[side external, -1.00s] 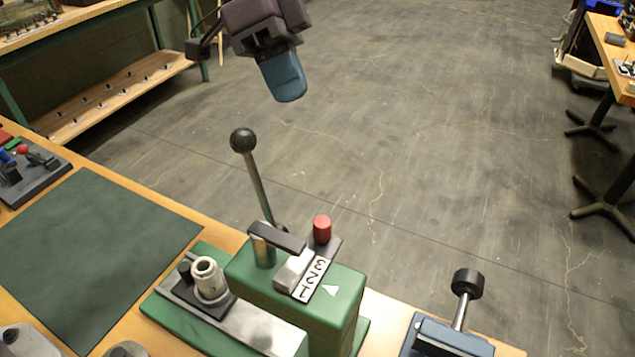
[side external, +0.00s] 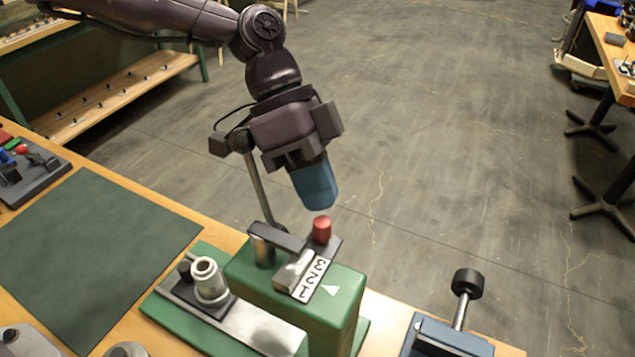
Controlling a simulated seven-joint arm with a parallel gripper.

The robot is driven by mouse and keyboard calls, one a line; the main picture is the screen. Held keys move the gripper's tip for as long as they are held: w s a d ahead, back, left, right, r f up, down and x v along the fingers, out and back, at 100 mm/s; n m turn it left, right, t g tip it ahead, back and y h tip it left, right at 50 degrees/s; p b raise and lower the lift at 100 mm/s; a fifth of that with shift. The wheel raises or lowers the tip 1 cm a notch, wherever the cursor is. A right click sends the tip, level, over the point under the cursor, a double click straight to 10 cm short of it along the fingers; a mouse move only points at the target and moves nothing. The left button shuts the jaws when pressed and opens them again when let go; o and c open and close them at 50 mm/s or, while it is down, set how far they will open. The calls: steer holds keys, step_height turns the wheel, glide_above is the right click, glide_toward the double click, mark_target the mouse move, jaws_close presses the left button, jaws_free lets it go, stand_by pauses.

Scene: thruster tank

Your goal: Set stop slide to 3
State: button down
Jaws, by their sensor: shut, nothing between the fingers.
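The stop slide is a small metal block (side external: 292,272) on top of the green machine body (side external: 340,303). A white number plate (side external: 309,280) with 1, 2 and 3 lies beside it, and a white triangle (side external: 329,290) is on the green top. A red knob (side external: 321,229) stands upright at the slide's far end. My gripper (side external: 320,204), with blue fingers, is shut and empty. It hangs just above and behind the red knob in the picture, apparently apart from it.
A ball-topped lever (side external: 258,185) rises left of my gripper, its top beside my wrist. A dark bar (side external: 276,236) crosses the green body. A metal fitting (side external: 209,279) stands in front. A blue vise (side external: 440,338) is at right; the dark green mat (side external: 90,255) is clear.

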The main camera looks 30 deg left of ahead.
steer(key=shift+s, duration=0.1)
steer(key=shift+s, duration=1.35)
